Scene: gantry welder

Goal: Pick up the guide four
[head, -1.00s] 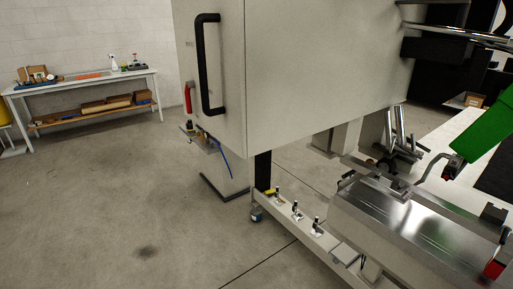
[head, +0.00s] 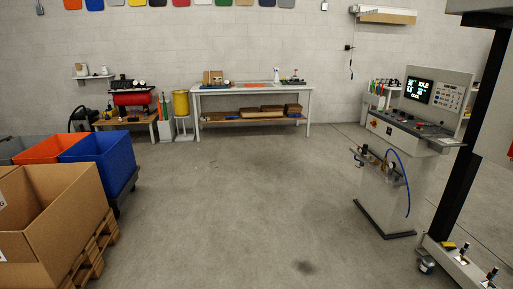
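I cannot pick out the guide four in the head view. Small fittings with black knobs (head: 461,256) stand on a pale rail at the lower right; I cannot tell whether one of them is the guide. Small items, too far off to name surely, stand on the white workbench (head: 236,90) at the back wall. My gripper is not in view.
A control console (head: 393,190) with a lit screen and a blue hose stands at right, beside a black post (head: 466,135). At left are a cardboard box (head: 62,225) on a pallet, a blue bin (head: 104,163) and an orange bin (head: 50,149). The middle floor is clear.

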